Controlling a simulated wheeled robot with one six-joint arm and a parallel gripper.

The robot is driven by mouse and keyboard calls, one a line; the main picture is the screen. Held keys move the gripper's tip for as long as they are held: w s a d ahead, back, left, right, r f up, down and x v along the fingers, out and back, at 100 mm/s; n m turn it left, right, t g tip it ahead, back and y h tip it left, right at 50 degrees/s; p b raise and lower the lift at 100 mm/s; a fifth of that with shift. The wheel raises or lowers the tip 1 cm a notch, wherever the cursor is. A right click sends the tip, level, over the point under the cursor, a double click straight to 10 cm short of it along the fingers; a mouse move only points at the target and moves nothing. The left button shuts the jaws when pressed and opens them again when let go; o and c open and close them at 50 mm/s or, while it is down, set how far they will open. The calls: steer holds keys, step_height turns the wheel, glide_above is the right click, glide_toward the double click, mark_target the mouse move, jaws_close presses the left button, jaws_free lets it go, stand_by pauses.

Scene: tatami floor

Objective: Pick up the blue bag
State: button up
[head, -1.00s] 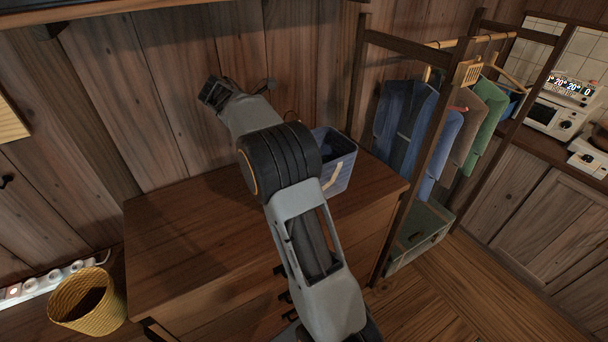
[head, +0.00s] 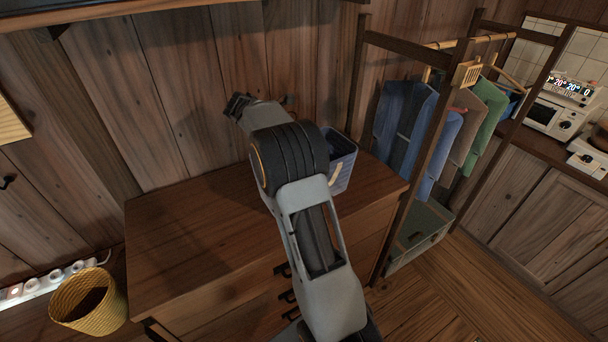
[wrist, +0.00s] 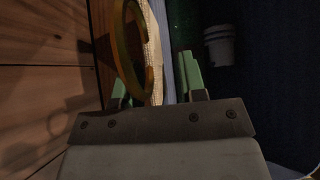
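The blue bag (head: 343,165), with a pale strap on its side, stands on the right part of the wooden dresser top, partly hidden behind my arm. In the wrist view my gripper (wrist: 155,88) shows two green fingers set apart. A curved orange-brown handle (wrist: 131,55) and a pale woven strip lie between or just beyond the fingers. I cannot tell whether the fingers touch them.
The dresser top (head: 190,235) is clear on its left. A clothes rack (head: 410,150) with hanging garments stands close to the bag's right. A wooden wall rises behind. A yellow basket (head: 88,302) is at lower left, and a green box (head: 420,240) sits under the rack.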

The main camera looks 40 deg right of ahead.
jaws_close()
steer(key=shift+r, duration=0.1)
stand_by(0.6)
